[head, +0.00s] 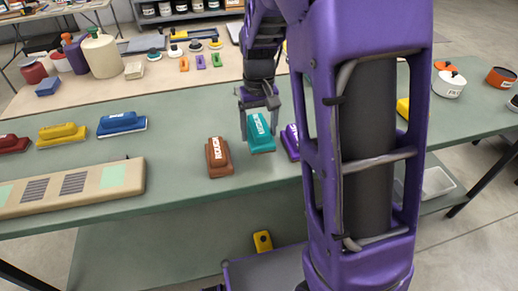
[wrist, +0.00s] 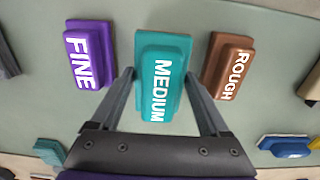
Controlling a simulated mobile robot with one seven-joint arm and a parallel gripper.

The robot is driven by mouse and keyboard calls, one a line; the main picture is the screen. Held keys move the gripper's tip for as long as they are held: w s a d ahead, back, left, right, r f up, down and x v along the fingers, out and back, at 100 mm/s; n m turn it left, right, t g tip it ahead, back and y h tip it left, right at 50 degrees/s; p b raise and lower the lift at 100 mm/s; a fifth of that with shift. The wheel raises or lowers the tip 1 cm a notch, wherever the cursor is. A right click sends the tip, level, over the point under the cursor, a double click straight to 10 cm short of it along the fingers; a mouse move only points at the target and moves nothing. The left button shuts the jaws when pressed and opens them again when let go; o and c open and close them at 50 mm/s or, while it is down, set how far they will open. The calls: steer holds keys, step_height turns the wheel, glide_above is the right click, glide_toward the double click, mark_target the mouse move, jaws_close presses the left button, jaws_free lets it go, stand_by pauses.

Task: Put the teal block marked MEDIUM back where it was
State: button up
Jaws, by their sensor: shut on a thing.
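The teal block marked MEDIUM (head: 261,133) is at the green table, between a brown block marked ROUGH (head: 219,157) and a purple block marked FINE (head: 290,142). My gripper (head: 259,112) is shut on the teal block from above. In the wrist view, the fingers of my gripper (wrist: 158,76) lie along both sides of the teal block (wrist: 161,62), with purple FINE (wrist: 88,55) on the left and brown ROUGH (wrist: 228,68) on the right. The teal block looks larger than its neighbours there; I cannot tell if it touches the table.
The green table (head: 180,185) has bare room around the row of blocks. A beige sanding board (head: 125,178) lies at its left front. Blue (head: 122,123) and yellow (head: 61,134) blocks stand at the left. White pots (head: 449,83) stand at the right. My arm hides part of the table.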

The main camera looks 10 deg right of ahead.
mark_target(259, 125)
steer(key=shift+f+b, duration=0.4)
steer(key=shift+f, duration=2.25)
steer(key=shift+f, duration=0.1)
steer(key=shift+f, duration=0.15)
steer(key=o, duration=1.2)
steer(key=shift+c, duration=0.2)
step_height(259, 125, up, 13)
steer(key=shift+f+p, duration=0.2)
steer(key=shift+p, duration=0.9)
